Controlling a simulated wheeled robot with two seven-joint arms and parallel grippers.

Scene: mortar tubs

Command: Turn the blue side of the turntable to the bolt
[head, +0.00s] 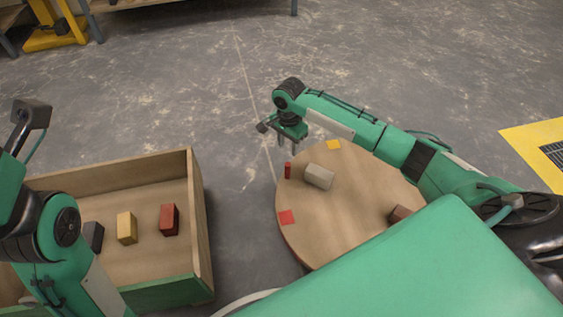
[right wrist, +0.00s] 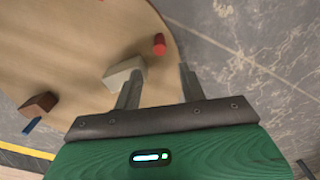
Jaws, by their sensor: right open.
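The turntable (head: 345,222) is a round wooden disc low in front of me. A red patch (head: 287,217) marks its left edge and a yellow patch (head: 333,145) its far edge. In the right wrist view a blue patch (right wrist: 32,125) shows at the rim beside the brown block. A red upright peg (head: 287,170) stands near the left far rim; it also shows in the right wrist view (right wrist: 158,44). My right gripper (head: 289,142) is open and empty, close to the peg, with its fingers (right wrist: 160,78) apart. I cannot identify the bolt. My left gripper is out of view.
A beige block (head: 319,176) and a brown block (head: 401,214) lie on the disc. Left of it stands a wooden crate (head: 199,225) with dark, yellow and red blocks. A yellow-bordered floor grating (head: 522,137) is at right.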

